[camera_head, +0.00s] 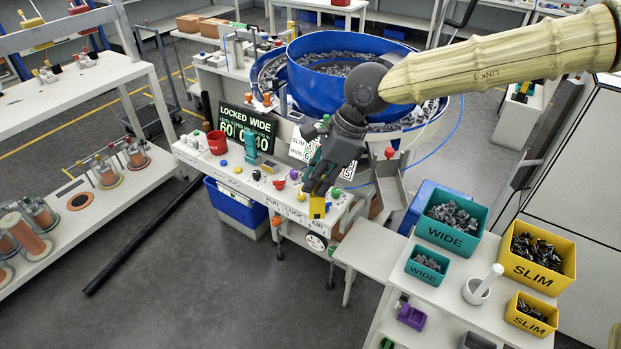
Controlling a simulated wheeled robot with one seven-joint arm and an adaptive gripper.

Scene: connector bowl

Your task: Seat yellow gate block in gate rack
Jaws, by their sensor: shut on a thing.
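The yellow gate block (317,208) is small and hangs just below my gripper (318,192), near the front edge of the white console. My gripper points down and is shut on this block; its fingers partly hide the block's top. I cannot tell from this view whether the block touches the console. I cannot make out the gate rack for certain.
The console (235,180) carries several coloured knobs, a teal upright piece (250,147) and a sign reading LOCKED WIDE (246,128). A blue bowl feeder (318,95) stands behind. Teal WIDE bins (447,236) and yellow SLIM bins (530,270) stand at right.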

